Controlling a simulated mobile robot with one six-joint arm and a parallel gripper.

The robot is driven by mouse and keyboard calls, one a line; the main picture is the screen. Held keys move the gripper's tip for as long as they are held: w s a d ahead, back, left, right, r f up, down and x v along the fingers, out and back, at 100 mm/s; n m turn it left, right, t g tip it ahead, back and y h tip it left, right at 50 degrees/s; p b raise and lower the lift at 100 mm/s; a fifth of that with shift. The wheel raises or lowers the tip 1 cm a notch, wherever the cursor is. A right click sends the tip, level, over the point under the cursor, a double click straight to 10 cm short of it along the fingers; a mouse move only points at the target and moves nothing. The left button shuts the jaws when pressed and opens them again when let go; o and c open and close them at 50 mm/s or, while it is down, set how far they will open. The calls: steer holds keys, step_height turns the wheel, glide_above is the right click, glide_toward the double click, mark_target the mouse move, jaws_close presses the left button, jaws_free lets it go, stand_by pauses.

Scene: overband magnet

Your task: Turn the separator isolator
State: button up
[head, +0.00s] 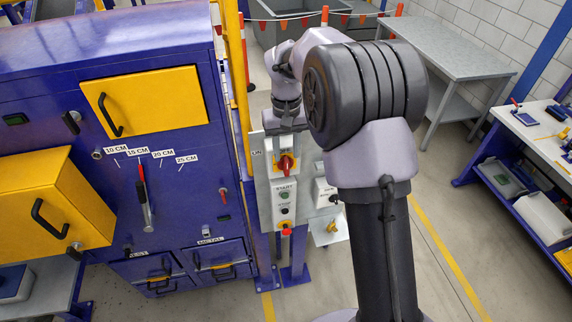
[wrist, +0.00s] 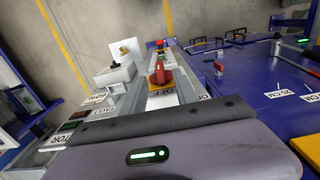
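A red rotary isolator handle (head: 286,163) on a yellow plate sits at the top of the narrow grey control panel beside the blue machine. In the wrist view a red handle (wrist: 160,74) stands on a yellow plate marked OFF, just beyond the gripper's dark edge. A label ending in "TOR" (wrist: 72,140) is partly hidden by my gripper at left. My gripper (head: 284,127) points down just above the panel's top, close to the handle and seemingly apart from it. Its fingers cannot be made out in either view.
Below the handle are START and STOP buttons (head: 284,196) and a lower red knob (head: 286,231). A small grey box (head: 324,193) is at right. The blue machine (head: 40,110) with yellow doors fills the left.

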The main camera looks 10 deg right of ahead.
mark_target(286, 160)
step_height(286, 160, down, 5)
steer(key=shift+f, duration=0.1)
jaws_close()
